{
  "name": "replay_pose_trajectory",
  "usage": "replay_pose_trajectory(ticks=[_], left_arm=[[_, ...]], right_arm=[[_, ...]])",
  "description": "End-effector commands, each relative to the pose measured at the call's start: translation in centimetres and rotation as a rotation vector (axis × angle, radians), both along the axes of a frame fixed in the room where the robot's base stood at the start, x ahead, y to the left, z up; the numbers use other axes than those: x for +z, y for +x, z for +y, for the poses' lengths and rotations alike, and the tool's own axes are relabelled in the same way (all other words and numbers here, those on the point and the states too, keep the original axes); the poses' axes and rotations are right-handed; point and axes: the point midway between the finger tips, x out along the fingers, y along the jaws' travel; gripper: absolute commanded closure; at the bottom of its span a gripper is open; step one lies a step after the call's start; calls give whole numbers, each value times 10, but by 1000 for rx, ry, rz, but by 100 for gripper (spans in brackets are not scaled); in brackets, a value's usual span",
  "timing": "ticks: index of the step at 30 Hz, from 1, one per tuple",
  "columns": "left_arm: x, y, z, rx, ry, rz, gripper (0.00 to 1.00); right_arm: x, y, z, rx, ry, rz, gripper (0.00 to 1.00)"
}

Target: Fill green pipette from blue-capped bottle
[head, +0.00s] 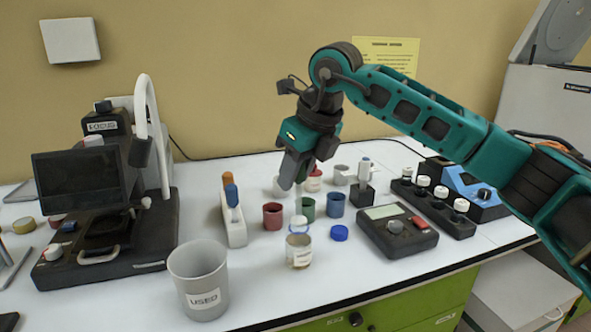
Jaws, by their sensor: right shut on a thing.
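The bottle is clear with a white label and stands upright near the front of the table. The blue cap (339,233) lies on the table to its right. My left gripper is not in view.
A holder (236,234) carries an orange and a blue pipette. Red (273,217), green (306,210) and blue (335,205) cups stand behind the bottle. A grey USED cup (199,284) is front left, a microscope (100,200) left, a dark device (396,232) right.

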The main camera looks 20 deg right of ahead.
Motion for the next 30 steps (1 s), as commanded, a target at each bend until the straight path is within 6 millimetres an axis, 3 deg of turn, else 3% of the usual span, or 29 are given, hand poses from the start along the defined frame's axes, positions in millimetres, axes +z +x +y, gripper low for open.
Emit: replay_pose_trajectory(ticks=[30], left_arm=[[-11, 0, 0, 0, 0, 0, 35]], right_arm=[[-16, 0, 0, 0, -1, 0, 99]])
